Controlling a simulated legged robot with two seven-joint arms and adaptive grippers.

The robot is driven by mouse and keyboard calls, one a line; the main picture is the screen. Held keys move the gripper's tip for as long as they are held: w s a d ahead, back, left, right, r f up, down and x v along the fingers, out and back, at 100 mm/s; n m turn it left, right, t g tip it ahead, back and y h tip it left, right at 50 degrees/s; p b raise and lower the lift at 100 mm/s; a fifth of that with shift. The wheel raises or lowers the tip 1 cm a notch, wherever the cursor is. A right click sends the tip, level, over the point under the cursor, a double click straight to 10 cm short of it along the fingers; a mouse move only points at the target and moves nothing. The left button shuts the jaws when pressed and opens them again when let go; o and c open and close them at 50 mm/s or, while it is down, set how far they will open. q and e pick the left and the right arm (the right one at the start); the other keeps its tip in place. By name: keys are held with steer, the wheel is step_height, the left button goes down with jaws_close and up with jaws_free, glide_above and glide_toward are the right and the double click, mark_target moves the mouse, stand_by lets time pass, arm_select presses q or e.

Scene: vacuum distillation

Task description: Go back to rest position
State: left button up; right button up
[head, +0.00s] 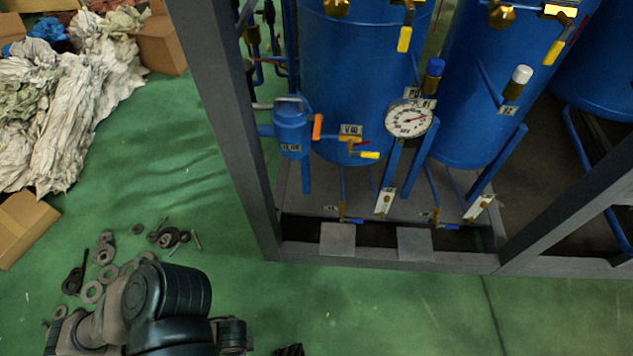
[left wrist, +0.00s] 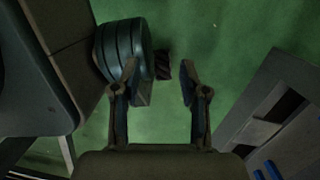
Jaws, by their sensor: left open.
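My left gripper (left wrist: 164,88) shows in the left wrist view with its two fingers apart. Nothing is between the fingertips, and green floor lies beyond them. In the head view a dark, rounded part of my left arm (head: 168,308) is at the bottom left, over the floor. The left fingers themselves cannot be made out in the head view. My right gripper is in neither view.
A grey metal frame (head: 235,130) holds blue tanks (head: 350,75), a pressure gauge (head: 409,119) and yellow-handled valves. Loose washers (head: 92,292) lie on the green floor. Crumpled cloth (head: 60,120) and cardboard boxes (head: 22,228) are at left. Floor before the frame is mostly clear.

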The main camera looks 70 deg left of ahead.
arm_select(q)
steer(key=w+r+t+p, duration=0.3)
steer(key=w+r+p, duration=0.4)
steer(key=p, duration=2)
steer(key=shift+t+p, duration=0.3)
steer(key=shift+t, duration=0.1)
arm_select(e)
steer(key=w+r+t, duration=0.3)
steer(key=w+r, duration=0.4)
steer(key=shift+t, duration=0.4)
arm_select(q)
steer(key=shift+w+r, duration=0.1)
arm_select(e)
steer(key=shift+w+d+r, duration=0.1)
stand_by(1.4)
